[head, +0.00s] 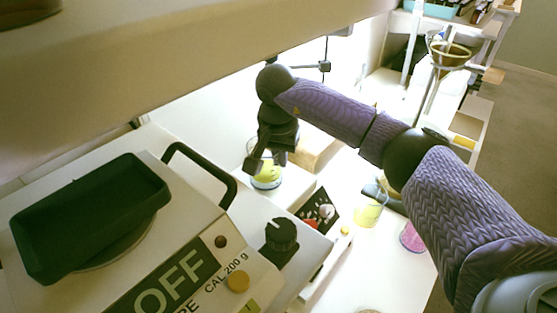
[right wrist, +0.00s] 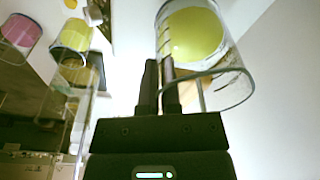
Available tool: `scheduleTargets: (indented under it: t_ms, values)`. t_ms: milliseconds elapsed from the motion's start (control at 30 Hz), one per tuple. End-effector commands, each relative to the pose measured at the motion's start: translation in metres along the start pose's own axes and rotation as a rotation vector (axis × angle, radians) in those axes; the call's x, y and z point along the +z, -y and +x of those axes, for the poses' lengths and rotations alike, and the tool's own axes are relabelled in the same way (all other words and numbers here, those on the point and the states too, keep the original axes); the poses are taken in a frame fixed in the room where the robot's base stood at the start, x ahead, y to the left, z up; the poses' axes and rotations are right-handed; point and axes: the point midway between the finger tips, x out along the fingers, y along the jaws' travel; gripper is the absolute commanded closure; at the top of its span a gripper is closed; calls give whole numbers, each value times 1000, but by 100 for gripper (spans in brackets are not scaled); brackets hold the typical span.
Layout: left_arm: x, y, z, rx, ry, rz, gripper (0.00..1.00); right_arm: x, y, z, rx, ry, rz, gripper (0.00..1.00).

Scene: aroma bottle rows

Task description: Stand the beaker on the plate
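The beaker (head: 266,178), clear glass with yellow liquid, is at the middle of the head view and fills the top of the right wrist view (right wrist: 195,40). My right gripper (head: 265,160) comes down on it from above. Its two fingers (right wrist: 160,85) are close together at the beaker's rim, with the glass wall seemingly pinched between them. The pale flat top of a device with a dark knob panel, which looks like the plate (head: 288,193), lies under the beaker. I cannot tell whether the beaker touches it. My left gripper is not in view.
A balance marked OFF with a dark tray (head: 90,215) fills the lower left. A black handle (head: 205,165) stands beside it. Another beaker with yellow liquid (head: 368,212) and one with pink liquid (head: 411,237) stand right. A shelf edge (head: 180,60) overhangs the upper left.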

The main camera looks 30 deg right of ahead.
Motion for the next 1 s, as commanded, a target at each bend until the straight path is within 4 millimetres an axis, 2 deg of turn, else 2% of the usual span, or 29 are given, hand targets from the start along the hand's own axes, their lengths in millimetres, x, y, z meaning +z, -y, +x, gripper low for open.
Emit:
scheduleTargets:
  t_ms: [267, 300, 433, 733, 867, 1000]
  values:
    - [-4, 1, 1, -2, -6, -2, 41, 0, 0, 2, -1, -1, 0, 100]
    - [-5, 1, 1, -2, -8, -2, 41, 0, 0, 2, 0, -1, 0, 90]
    - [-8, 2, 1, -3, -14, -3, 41, 0, 0, 1, -1, -1, 0, 62]
    - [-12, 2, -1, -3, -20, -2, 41, 0, 0, -2, -1, -1, 0, 61]
    - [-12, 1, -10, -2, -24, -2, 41, -2, 0, -27, -4, -5, 0, 61]
    - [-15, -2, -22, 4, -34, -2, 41, -2, 1, -70, -6, -5, 0, 61]
